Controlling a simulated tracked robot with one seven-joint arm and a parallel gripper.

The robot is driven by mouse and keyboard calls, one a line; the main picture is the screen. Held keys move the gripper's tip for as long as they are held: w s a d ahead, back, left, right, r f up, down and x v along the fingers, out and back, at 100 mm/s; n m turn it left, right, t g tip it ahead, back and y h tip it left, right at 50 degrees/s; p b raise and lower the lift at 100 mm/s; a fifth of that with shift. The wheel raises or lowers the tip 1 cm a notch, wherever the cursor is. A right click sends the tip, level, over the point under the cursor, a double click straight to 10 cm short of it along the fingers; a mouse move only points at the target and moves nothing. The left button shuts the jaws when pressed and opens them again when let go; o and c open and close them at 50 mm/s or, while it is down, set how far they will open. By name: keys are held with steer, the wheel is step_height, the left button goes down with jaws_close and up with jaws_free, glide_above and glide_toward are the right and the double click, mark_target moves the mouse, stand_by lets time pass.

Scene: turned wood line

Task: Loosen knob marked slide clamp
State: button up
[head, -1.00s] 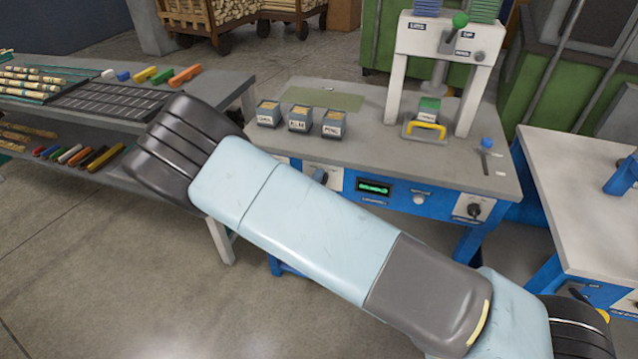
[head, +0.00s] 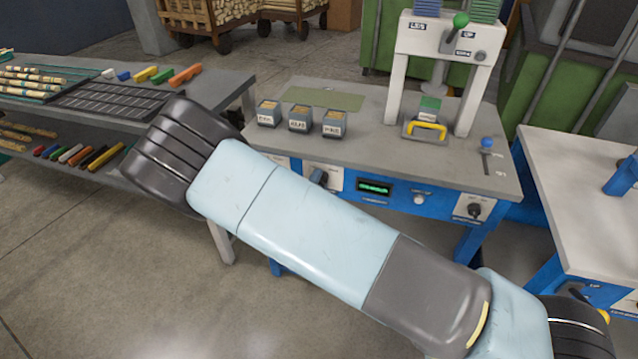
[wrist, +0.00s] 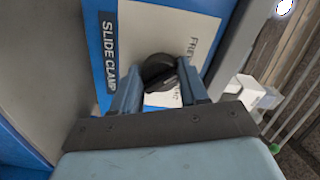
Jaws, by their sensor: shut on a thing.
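In the wrist view, a black round knob (wrist: 157,70) sits on a white card (wrist: 150,30) on a blue panel. A dark label (wrist: 108,52) beside the card reads SLIDE CLAMP. The card has the word FREE to the right of the knob; a second word below it is partly hidden by a finger. My gripper (wrist: 160,75) is shut on the knob, one finger on each side. The knob's pointer direction is hard to tell. In the head view my arm crosses the middle, and my gripper does not show.
A grey bench (head: 375,155) with a blue front holds three small bins (head: 299,119), a white press frame (head: 395,75) and a yellow handle (head: 428,128). A shelf table (head: 215,85) with wood pieces stands left. Another bench (head: 575,190) stands right. Bare floor (head: 120,270) lies lower left.

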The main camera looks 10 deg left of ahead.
steer(key=o, duration=0.7)
steer(key=shift+s+a+f, duration=0.15)
steer(key=shift+a+f, duration=0.05)
steer(key=o, duration=0.4)
steer(key=shift+d+r, duration=0.1)
steer(key=shift+c, duration=0.2)
steer(key=s+a, duration=0.1)
steer(key=s, duration=1.2)
steer(key=shift+s, duration=0.3)
